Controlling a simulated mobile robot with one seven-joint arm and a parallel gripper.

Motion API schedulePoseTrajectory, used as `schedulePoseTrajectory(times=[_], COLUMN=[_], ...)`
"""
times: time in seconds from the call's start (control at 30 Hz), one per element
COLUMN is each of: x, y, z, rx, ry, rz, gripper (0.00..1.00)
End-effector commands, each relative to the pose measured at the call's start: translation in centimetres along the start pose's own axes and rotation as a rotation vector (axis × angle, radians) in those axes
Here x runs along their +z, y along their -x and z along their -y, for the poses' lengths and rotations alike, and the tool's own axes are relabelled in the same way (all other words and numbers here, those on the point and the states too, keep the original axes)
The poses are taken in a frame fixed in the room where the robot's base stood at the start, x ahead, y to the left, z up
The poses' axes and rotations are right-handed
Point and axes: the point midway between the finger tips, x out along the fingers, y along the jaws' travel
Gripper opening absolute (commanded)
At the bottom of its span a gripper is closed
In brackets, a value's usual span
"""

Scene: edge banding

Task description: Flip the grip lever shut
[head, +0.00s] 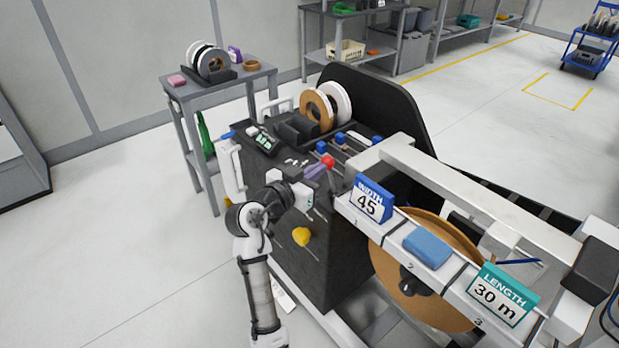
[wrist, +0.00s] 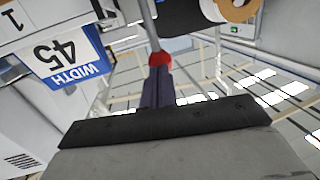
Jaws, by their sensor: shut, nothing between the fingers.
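The grip lever shows as a red knob (head: 328,160) on the machine's dark top, just left of the blue WIDTH 45 sign. In the wrist view the red knob (wrist: 159,59) sits on a grey rod running to the top of the picture. My gripper (head: 319,169) reaches over the dark cabinet, its purple fingers close together with no object between them. In the wrist view the fingertips (wrist: 156,76) overlap the lower side of the knob. I cannot tell whether they touch it. The lever's pivot is hidden.
Small blue-topped parts (head: 341,138) lie behind the knob. The floor at left is clear.

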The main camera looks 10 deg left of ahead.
Motion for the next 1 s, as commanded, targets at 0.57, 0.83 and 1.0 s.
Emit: schedulePoseTrajectory(times=[0.57,0.83,1.0], x=[-3.2,-2.8,-2.6], y=[-7.5,-10.0,-11.0], z=[-1.2,-1.7,-1.9], rx=[0.003,0.002,0.002], ry=[-0.055,-0.054,-0.054], rz=[0.252,0.276,0.275], gripper=[0.00,0.00,0.00])
